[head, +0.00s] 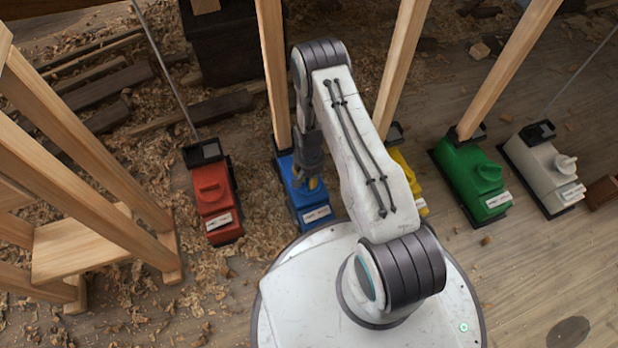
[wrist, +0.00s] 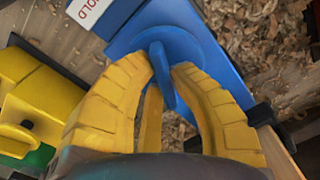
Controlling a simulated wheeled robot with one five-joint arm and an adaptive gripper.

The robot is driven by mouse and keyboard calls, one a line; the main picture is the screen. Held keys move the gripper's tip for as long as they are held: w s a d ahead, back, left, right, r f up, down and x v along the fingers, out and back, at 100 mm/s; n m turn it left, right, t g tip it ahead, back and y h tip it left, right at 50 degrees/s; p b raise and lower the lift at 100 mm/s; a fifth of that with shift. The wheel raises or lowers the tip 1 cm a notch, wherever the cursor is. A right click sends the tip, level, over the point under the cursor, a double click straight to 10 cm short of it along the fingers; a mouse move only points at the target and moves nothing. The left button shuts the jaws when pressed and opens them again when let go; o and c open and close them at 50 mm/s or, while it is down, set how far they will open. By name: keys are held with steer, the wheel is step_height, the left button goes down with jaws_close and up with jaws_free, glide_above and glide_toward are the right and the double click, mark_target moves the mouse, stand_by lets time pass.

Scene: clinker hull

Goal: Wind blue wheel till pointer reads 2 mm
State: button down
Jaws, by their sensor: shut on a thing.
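The blue jack (head: 300,195) stands on the floor left of my arm, under a wooden prop. Its blue wheel (wrist: 190,45) shows in the wrist view as a round disc with a raised upright grip. My gripper (wrist: 164,78) has its yellow fingers closed on either side of this grip. In the head view my gripper (head: 312,182) reaches down onto the blue jack and hides its wheel. A white plate (head: 317,214) sits on the jack's near end, and its edge shows in the wrist view (wrist: 92,10) with partly cut-off lettering. I cannot make out a pointer or its reading.
A red jack (head: 213,205) stands to the left, a yellow jack (head: 411,180) close to the right, then green (head: 475,180) and white (head: 543,172) ones. Slanting wooden props rise from several jacks. A wooden trestle (head: 85,245) stands at left. Shavings cover the floor.

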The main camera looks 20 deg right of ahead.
steer(key=shift+m, duration=0.4)
steer(key=c, duration=1.1)
jaws_free()
steer(key=shift+r, duration=0.1)
step_height(320, 180, up, 12)
steer(key=shift+f, duration=0.1)
stand_by(0.4)
